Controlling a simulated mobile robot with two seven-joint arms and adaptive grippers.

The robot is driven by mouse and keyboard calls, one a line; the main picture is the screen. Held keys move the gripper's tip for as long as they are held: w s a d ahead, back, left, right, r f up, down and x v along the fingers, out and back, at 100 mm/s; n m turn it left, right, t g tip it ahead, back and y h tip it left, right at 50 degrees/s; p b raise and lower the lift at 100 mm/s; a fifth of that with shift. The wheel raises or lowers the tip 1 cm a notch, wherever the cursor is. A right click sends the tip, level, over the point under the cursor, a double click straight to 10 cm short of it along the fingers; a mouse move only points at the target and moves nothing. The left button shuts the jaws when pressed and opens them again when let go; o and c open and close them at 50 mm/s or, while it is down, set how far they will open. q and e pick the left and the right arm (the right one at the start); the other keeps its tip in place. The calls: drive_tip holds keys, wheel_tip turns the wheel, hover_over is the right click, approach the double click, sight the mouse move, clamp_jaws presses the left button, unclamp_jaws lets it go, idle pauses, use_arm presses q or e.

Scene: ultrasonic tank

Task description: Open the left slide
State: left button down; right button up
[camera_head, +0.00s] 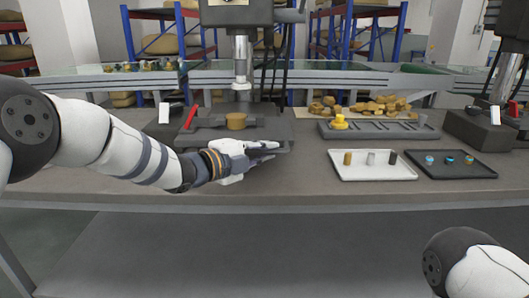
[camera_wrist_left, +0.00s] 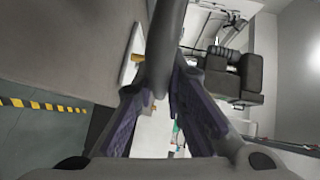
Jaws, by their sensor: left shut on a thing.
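The dark slide unit (camera_head: 262,131) stands under the left column on the table, with a round tan piece (camera_head: 235,121) and a red lever (camera_head: 191,117) on it. My left gripper (camera_head: 268,152) is at its front right edge, with its fingers pointing right. In the left wrist view my left gripper (camera_wrist_left: 158,100) is shut on a rounded grey bar (camera_wrist_left: 165,45), which looks like the slide's handle. The fingers hide part of the bar. How far the slide stands open cannot be told. My right arm shows at the bottom right; its gripper is out of view.
A white tray (camera_head: 400,173) and a dark tray (camera_head: 475,171) with small parts lie to the right. Behind them are a grey rack (camera_head: 375,130) with a yellow piece and a tan pile (camera_head: 385,107). A second dark unit (camera_head: 480,130) stands at far right. The front table strip is clear.

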use_arm(q)
drive_tip(key=shift+s+r, duration=0.1)
drive_tip(key=shift+s, duration=0.2)
use_arm(e)
drive_tip(key=shift+s, duration=0.3)
use_arm(q)
drive_tip(key=shift+w, duration=0.1)
drive_tip(key=c, duration=1.6)
unclamp_jaws()
drive_tip(key=shift+c, duration=0.2)
drive_tip(key=shift+a, duration=0.1)
drive_tip(key=v, duration=1.1)
drive_tip(key=shift+s+a, duration=0.25)
drive_tip(key=shift+s, duration=0.1)
